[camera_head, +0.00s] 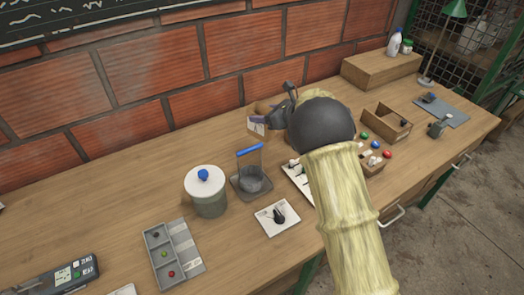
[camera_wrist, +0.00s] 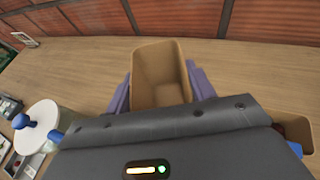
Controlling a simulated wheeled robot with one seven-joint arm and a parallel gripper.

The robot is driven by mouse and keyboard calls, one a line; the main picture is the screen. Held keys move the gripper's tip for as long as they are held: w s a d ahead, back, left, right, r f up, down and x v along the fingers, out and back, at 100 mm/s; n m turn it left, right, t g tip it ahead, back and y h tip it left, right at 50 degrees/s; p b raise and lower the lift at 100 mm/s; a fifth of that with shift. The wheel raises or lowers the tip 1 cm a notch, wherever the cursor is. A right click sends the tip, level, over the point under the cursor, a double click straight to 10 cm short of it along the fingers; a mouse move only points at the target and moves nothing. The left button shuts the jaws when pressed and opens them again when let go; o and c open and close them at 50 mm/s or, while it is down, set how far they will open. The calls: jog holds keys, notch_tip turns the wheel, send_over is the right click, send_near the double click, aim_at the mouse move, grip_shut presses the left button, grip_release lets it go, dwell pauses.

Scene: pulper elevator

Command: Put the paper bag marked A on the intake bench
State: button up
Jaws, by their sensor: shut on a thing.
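A small brown paper bag (camera_wrist: 160,72), open at the top, stands upright between the purple fingers of my gripper (camera_wrist: 160,90) in the wrist view. It looks empty inside. In the head view my gripper (camera_head: 268,121) is near the back of the wooden bench (camera_head: 120,215), partly hidden by my arm, and is shut on the bag (camera_head: 262,108). A pale label shows on the bag's front, but its letter is too small to read. I cannot tell whether the bag's base touches the bench top.
Left of my arm are a lidded pot (camera_head: 209,199), a blue-handled device (camera_head: 251,180), a white tray (camera_head: 277,218) and a grey compartment tray (camera_head: 162,262). Right of it are an open wooden box (camera_head: 387,123) and a raised wooden block (camera_head: 378,72). The back-left bench is clear.

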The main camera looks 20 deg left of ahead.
aim_at(263, 136)
notch_tip(263, 136, down, 6)
jog(key=shift+p, duration=0.3)
jog(key=shift+f, duration=1.85)
jog(key=shift+f, duration=0.15)
jog(key=o, duration=1.1)
jog(key=shift+d+r, duration=0.1)
jog(key=shift+r, duration=0.15)
jog(key=b+v, duration=0.1)
jog(key=v, duration=1)
jog(key=shift+d+r, duration=0.15)
jog(key=shift+d, duration=0.2)
